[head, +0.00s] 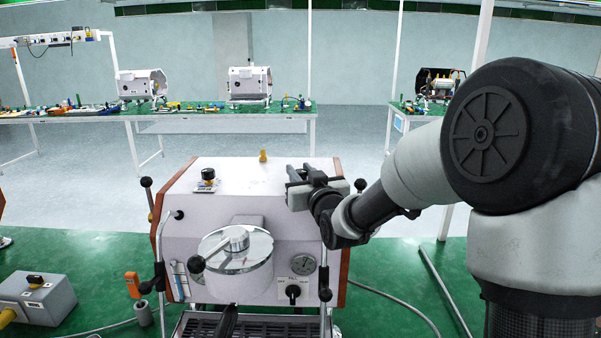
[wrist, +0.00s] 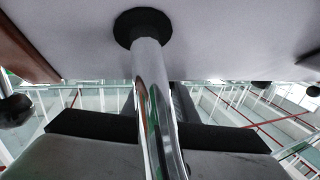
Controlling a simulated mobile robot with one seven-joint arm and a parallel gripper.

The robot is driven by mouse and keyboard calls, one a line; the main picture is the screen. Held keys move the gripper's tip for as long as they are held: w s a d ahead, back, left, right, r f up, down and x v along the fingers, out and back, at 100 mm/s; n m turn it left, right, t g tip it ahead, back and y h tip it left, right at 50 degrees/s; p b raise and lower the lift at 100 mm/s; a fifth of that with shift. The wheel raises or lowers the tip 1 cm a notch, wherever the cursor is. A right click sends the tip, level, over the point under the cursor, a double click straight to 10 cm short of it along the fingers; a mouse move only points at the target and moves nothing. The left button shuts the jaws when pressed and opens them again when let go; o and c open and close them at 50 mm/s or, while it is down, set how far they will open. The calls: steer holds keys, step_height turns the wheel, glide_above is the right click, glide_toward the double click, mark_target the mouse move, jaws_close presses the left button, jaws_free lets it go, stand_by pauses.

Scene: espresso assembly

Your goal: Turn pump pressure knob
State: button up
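The white espresso machine (head: 225,180) stands in the middle of the head view. A black knob (head: 292,291) sits low on its front right, below a round gauge (head: 303,264). Another dark knob (head: 208,175) with a small label plate stands on its top left. I cannot read which is the pump pressure knob. My gripper (head: 291,182) is at the machine's upper right edge, away from both knobs. Its fingers look apart with nothing clearly between them. In the wrist view, a chrome tube (wrist: 152,90) runs from a black collar in front of the gripper and partly hides the fingers.
A round chrome lid (head: 250,250) with a handle projects from the machine's front. Ball-ended levers (head: 147,183) stand at its sides. A grey box (head: 35,298) lies at lower left on the green table. Benches with other machines (head: 250,84) stand behind.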

steer(key=shift+r+n+y, duration=0.1)
steer(key=shift+n+y, duration=0.3)
steer(key=shift+y, duration=0.2)
steer(key=shift+n+g+y, duration=0.3)
steer(key=shift+g+y, duration=0.1)
steer(key=o, duration=1)
steer(key=shift+o, duration=0.2)
steer(key=v, duration=1.7)
steer(key=shift+d+p, duration=0.2)
steer(key=shift+p, duration=0.15)
